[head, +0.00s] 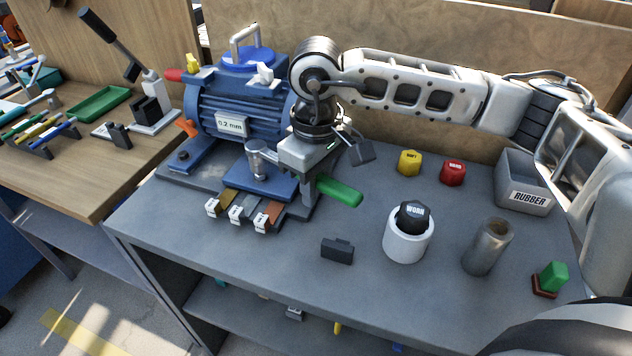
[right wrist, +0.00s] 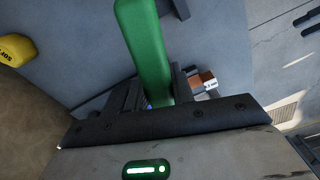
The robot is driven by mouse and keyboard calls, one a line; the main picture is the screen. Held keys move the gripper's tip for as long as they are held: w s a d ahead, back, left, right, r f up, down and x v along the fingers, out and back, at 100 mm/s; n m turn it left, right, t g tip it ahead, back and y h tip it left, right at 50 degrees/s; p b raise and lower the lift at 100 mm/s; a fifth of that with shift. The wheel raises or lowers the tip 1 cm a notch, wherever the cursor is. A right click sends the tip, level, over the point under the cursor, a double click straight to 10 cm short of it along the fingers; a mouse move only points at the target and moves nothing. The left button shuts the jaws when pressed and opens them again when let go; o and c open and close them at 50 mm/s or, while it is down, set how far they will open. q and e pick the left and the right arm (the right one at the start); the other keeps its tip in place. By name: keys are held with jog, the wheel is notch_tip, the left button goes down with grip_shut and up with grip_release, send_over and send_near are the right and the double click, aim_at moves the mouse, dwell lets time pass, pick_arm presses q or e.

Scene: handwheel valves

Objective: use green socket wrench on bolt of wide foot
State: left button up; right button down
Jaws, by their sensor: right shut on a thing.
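The green socket wrench (head: 340,192) is in my right gripper (head: 311,180). Its green handle sticks out to the right of the fingers in the head view. In the right wrist view the handle (right wrist: 143,45) rises from between the two dark fingers (right wrist: 158,96), which are shut on it. The wrench's socket end is hidden, so I cannot tell whether it touches a bolt. The gripper is at the front right of the blue motor (head: 240,115) and its base (head: 262,184). I cannot tell which foot is the wide one. My left gripper is not in view.
Several tabbed shims (head: 238,213) lie at the motor's front. A yellow piece (head: 409,161), a red piece (head: 453,172), a grey RUBBER bin (head: 524,185), a white cup (head: 408,243) and a metal cylinder (head: 488,246) stand right. A black block (head: 338,250) lies in front.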

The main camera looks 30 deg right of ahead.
jog(key=shift+f+b, duration=0.9)
jog(key=shift+f, duration=0.1)
jog(key=c, duration=1.8)
grip_release()
grip_shut()
jog(key=shift+r+b, duration=0.1)
jog(key=shift+b, duration=0.4)
jog(key=shift+t, duration=0.3)
jog(key=shift+r, duration=0.1)
